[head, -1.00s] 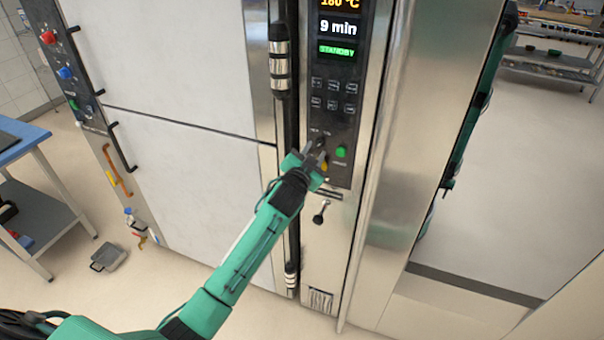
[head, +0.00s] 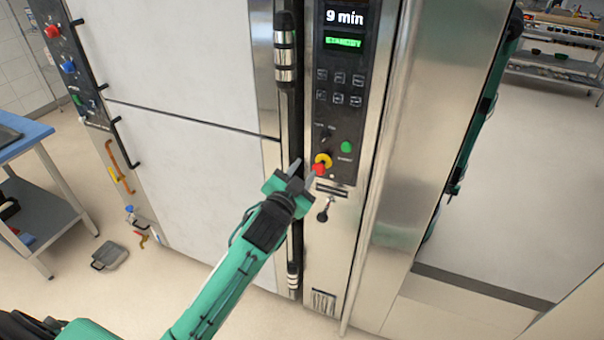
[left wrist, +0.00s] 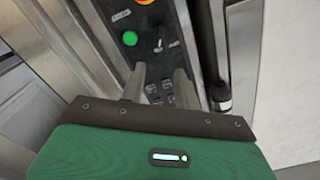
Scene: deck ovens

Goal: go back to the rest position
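My left gripper (head: 304,174) is in front of the lower end of the oven's black control panel (head: 340,110). Its two fingers stand apart with nothing between them; they also show apart in the left wrist view (left wrist: 161,86). A red knob on a yellow base (head: 322,162) is right beside the fingertips in the head view; I cannot tell whether they touch. The display (head: 344,42) reads "9 min" and "STANDBY". My right gripper is not in view.
A vertical door handle (head: 287,60) runs close to the left gripper. A small latch (head: 324,210) sticks out below the panel. A blue-topped table (head: 22,137) stands at the left, and a grey scoop-like object (head: 109,256) lies on the floor.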

